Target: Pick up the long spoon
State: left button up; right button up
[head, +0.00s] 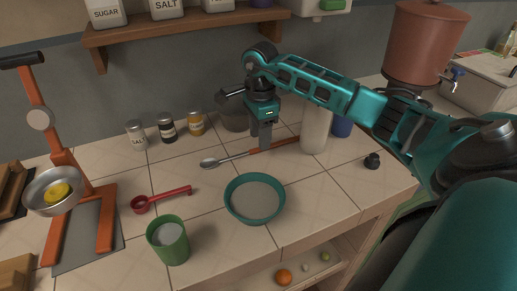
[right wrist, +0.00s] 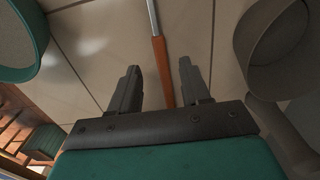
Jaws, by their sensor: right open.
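The long spoon lies flat on the tiled counter, with its metal bowl and shaft (head: 232,157) to the left and its orange-brown handle running right. My right gripper (head: 265,147) points down at the spoon where the shaft meets the handle, and its fingers hide part of it. In the right wrist view the open fingers (right wrist: 158,70) stand on either side of the handle (right wrist: 163,68), with clear gaps between. Nothing is held. My left gripper is not in view.
A teal bowl (head: 254,198) stands in front of the spoon. A grey pot (head: 235,121) is behind it. A white cylinder (head: 314,135) stands near the handle end. A red scoop (head: 160,199), green cup (head: 169,241) and orange scale (head: 104,225) are left.

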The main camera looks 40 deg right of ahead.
aim_at(254, 151)
jog(key=shift+w+f, duration=0.15)
jog(key=shift+f, duration=1.3)
jog(key=shift+c, duration=0.4)
grip_shut()
